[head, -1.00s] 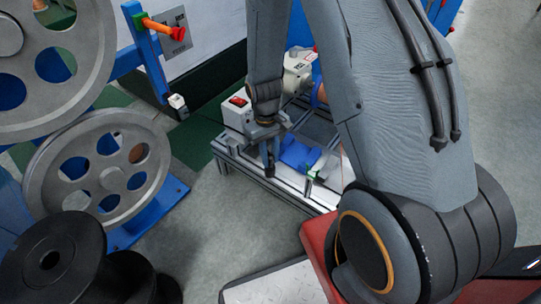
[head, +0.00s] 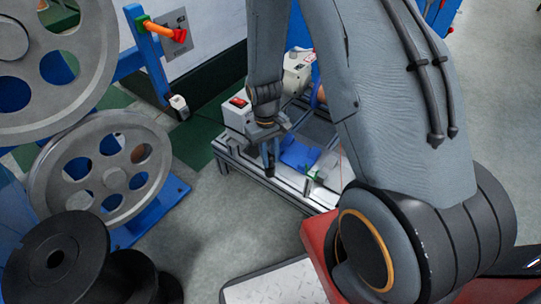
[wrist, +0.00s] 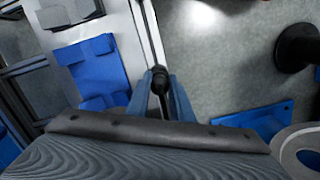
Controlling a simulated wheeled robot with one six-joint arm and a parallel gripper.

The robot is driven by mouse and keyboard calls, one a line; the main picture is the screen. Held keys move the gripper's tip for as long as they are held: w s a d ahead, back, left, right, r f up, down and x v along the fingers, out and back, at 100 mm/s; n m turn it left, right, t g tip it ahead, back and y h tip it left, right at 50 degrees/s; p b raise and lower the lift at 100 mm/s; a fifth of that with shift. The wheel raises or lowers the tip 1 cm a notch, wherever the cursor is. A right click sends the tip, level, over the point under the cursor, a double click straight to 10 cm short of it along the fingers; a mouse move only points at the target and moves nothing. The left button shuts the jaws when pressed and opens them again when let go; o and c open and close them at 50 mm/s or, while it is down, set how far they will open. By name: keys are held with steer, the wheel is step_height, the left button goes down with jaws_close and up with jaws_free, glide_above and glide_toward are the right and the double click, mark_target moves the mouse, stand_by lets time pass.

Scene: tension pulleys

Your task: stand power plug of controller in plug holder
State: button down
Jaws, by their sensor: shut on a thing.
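My gripper (head: 270,166) is low over the near rail of the metal frame. A blue stepped block (wrist: 92,72), which may be the plug holder, lies beside the fingers on the left. It also shows in the head view (head: 298,154), just right of the gripper and apart from it. The controller (head: 236,111), a white box with a red switch, stands on the frame behind. The plug is too small to make out in the head view.
The aluminium frame (head: 285,189) stands on the grey floor. Large grey pulleys (head: 105,175) and a black spool (head: 58,258) stand at left.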

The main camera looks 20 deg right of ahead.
steer(key=shift+f, duration=0.3)
steer(key=shift+f, duration=0.55)
stand_by(0.6)
steer(key=c, duration=1.5)
jaws_free()
steer(key=shift+r, duration=0.15)
steer(key=r, duration=0.2)
steer(key=r+p, duration=0.1)
steer(key=r, duration=0.2)
steer(key=w+r+p, duration=0.1)
steer(key=r, duration=0.1)
steer(key=shift+a+r, duration=0.1)
steer(key=shift+r, duration=0.15)
